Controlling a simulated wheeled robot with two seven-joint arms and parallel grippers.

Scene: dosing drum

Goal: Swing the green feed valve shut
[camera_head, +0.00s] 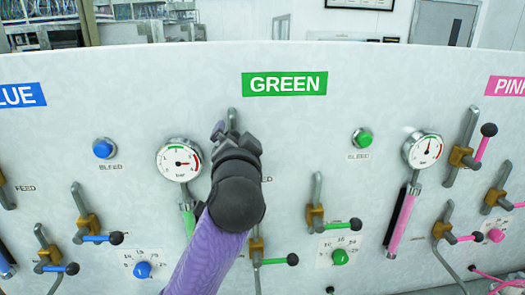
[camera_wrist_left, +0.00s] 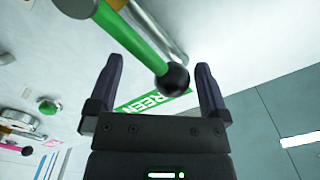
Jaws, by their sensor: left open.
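The green feed valve is mostly hidden behind my left arm in the head view; only its grey pipe (camera_head: 232,116) shows, under the GREEN sign (camera_head: 284,83). In the left wrist view its green lever (camera_wrist_left: 132,41) ends in a black ball knob (camera_wrist_left: 173,80). My left gripper (camera_head: 225,128) is open at the panel. The wrist view shows its two fingers (camera_wrist_left: 159,66) spread on either side of the knob, with visible gaps. I cannot tell how deep the knob sits between them. My right gripper is not in view.
A pressure gauge (camera_head: 180,160) is close left of my left gripper. Lower green-handled valves (camera_head: 316,215) and (camera_head: 256,250) sit below, with a green dial (camera_head: 340,257) and a green bleed button (camera_head: 364,138). Blue fittings (camera_head: 87,226) are left, pink ones (camera_head: 461,156) right.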

